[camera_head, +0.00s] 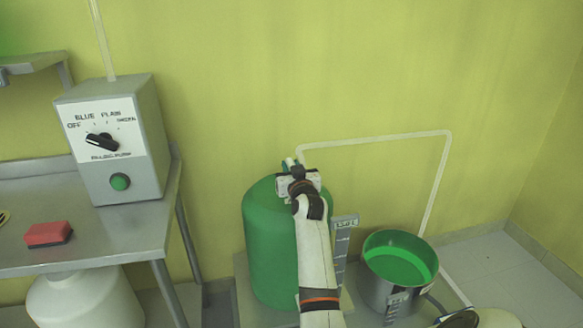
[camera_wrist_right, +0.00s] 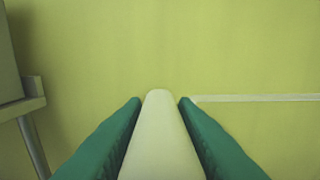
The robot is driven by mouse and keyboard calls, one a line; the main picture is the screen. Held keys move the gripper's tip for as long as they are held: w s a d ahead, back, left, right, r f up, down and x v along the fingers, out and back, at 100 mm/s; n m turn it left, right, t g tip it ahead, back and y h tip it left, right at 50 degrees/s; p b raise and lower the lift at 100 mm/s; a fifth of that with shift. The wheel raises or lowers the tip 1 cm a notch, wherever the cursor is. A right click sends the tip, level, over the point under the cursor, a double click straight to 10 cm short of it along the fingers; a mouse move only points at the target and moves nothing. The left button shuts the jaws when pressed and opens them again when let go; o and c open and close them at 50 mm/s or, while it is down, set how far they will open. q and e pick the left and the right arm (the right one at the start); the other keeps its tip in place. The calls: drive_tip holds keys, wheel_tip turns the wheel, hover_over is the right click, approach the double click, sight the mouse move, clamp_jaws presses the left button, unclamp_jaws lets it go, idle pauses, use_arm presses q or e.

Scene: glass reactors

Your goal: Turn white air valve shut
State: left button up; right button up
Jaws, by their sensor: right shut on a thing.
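My right arm reaches up over the large green tank (camera_head: 270,245) in the head view. My right gripper (camera_head: 291,165) is at the top of the tank, where a white pipe (camera_head: 375,139) comes in from the wall. In the right wrist view, the green fingers of this gripper (camera_wrist_right: 160,115) are closed on both sides of a white bar (camera_wrist_right: 160,135), which looks like the white air valve's handle. The bar points away from the camera toward the wall. The valve's body is hidden behind my gripper and wrist in the head view. My left gripper is not in view.
A metal pot (camera_head: 380,290) with green liquid stands right of the tank. A grey control box (camera_head: 118,140) with a dial and green button stands on a metal table (camera_head: 110,245) at left, near a red sponge (camera_head: 48,234). A white container (camera_head: 85,300) is below.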

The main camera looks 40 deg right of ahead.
drive_tip(key=o, duration=0.9)
drive_tip(key=shift+c, duration=0.2)
drive_tip(key=shift+s+a, duration=0.1)
drive_tip(key=shift+s, duration=0.1)
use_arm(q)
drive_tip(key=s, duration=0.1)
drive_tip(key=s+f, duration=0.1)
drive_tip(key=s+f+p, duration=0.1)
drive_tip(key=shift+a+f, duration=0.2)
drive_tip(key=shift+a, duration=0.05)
use_arm(e)
drive_tip(key=v, duration=1.1)
drive_tip(key=shift+s, duration=0.25)
drive_tip(key=shift+a, duration=0.1)
